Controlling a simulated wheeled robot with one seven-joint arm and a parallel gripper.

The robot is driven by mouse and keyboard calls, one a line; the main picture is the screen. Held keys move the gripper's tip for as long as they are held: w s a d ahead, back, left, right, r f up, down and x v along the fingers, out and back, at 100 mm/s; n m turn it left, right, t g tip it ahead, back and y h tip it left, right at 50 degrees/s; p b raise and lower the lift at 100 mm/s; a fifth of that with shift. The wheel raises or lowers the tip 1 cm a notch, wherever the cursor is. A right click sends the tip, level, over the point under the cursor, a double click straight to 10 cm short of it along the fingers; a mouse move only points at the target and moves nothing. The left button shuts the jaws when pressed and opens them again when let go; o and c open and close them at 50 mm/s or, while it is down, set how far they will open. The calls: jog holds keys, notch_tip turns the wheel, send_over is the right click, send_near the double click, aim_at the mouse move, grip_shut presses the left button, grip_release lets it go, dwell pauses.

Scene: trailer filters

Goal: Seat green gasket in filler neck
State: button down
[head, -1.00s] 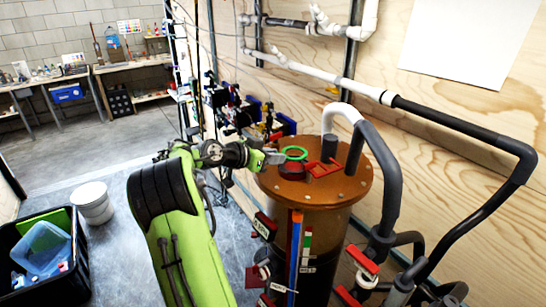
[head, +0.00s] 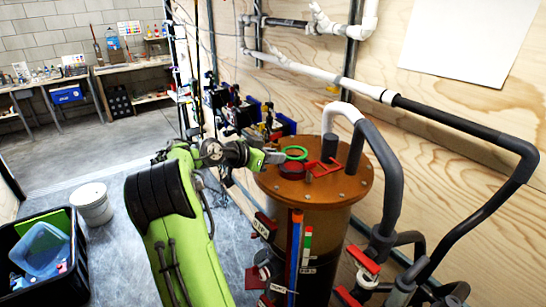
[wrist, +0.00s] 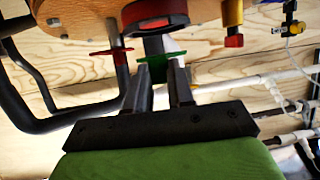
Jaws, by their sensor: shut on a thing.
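The green gasket (head: 296,153) is a thin ring held level above the tank's brown round lid. My gripper (head: 278,157) is shut on its near left edge; the wrist view shows both fingers (wrist: 164,72) at the green gasket (wrist: 163,54). The filler neck (head: 292,171) is a short red collar on the lid, just below the gasket. It also shows as a red ring (wrist: 172,9) in the wrist view, where a gap shows between it and the gasket. The exact alignment of gasket and neck cannot be told.
A red bracket-like handle (head: 323,167) stands on the lid (head: 345,188) right of the neck. A dark pipe stub (head: 329,147) and a thick grey hose (head: 384,170) rise behind and to the right. A black crate (head: 73,275) and white bucket (head: 93,208) stand on the floor at left.

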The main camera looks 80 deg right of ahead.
jog(key=shift+f+b, duration=2.1)
jog(key=c, duration=0.9)
grip_release()
jog(key=shift+w+a+r, duration=0.1)
jog(key=v, duration=1.5)
jog(key=shift+w+a+p, duration=0.2)
jog(key=shift+p, duration=0.1)
